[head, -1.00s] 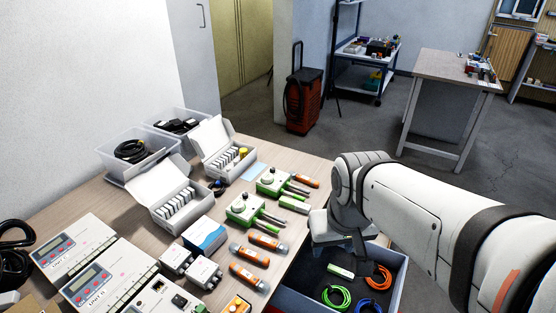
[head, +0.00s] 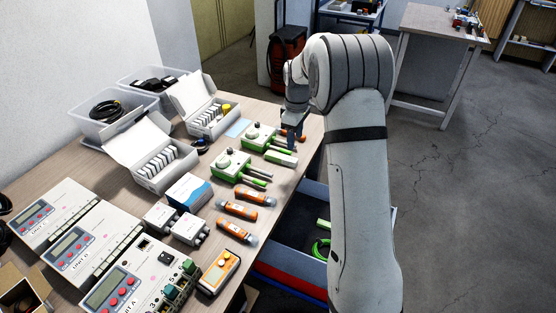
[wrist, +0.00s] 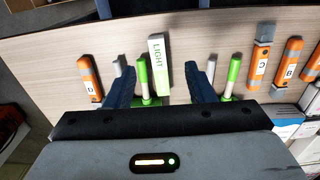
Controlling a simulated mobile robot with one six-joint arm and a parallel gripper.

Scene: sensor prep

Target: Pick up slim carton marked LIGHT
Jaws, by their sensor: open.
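Nothing is seen held. In the head view my gripper (head: 294,136) is over the table edge just beyond the carton, partly hidden by my arm.
Two green instruments with probes (head: 231,164) lie close by. Orange handheld devices (head: 237,211) lie nearer, beside a blue-and-white box (head: 188,194). Open white boxes (head: 150,155) stand to the left. A bin (head: 290,225) with a green cable is below the table's right edge.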

